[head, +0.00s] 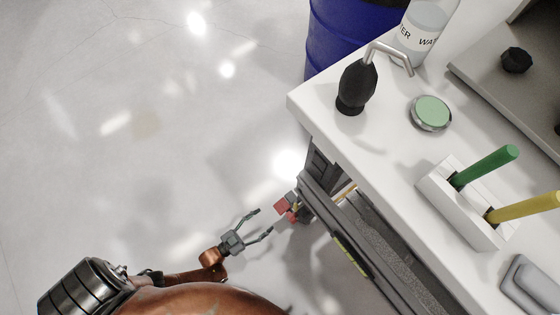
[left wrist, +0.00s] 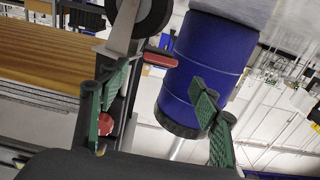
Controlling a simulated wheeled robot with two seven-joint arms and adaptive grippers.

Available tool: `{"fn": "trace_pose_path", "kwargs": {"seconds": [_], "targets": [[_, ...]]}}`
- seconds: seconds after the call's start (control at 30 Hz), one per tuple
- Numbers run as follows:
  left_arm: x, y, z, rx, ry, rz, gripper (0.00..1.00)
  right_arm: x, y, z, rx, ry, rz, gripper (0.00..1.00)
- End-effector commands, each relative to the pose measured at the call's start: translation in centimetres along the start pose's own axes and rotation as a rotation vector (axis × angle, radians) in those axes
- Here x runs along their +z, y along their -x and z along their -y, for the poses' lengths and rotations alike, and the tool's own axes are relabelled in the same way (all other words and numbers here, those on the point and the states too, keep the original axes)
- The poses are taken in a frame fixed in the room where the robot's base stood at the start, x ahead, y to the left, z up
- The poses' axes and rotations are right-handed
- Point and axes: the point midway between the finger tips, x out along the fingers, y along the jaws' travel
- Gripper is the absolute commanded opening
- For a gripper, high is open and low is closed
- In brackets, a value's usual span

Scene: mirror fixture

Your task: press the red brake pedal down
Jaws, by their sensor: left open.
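The red brake pedal (head: 282,205) is a small red piece low beside the bench's near left corner. A smaller red piece (head: 293,215) shows just below it. My left gripper (head: 264,220) is open and empty, with its fingertips pointing toward the pedal and a short gap between. In the left wrist view my fingers (left wrist: 145,88) are spread. A red bar (left wrist: 160,60) sticks out beside a black wheel (left wrist: 150,14), beyond the fingers. A red rounded part (left wrist: 105,124) is partly hidden behind the left finger. I cannot tell how far the pedal is tilted. My right gripper is not in view.
The white bench top (head: 310,110) with its dark frame (head: 345,235) stands right of my gripper. A blue barrel (head: 335,40) stands behind it and also shows in the left wrist view (left wrist: 208,62). The pale floor (head: 150,150) at left is clear.

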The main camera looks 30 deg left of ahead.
Motion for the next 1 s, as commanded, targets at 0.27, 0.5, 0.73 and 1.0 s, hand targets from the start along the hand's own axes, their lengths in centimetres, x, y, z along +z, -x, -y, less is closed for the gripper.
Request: {"fn": "trace_pose_path", "kwargs": {"seconds": [0.27, 0.5, 0.73, 1.0], "targets": [[-0.1, -4.1, 0.0, 0.0, 0.001, -0.004, 0.58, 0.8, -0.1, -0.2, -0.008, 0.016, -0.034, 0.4], [0.0, -6.9, 0.0, 0.0, 0.001, -0.001, 0.58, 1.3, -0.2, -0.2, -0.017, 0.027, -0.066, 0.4], [-0.1, -7.5, 0.0, 0.0, 0.0, -0.001, 0.58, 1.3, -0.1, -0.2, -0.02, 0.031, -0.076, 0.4], [-0.1, -7.5, 0.0, 0.0, 0.0, -0.001, 0.49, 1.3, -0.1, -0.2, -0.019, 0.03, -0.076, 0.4]]}}
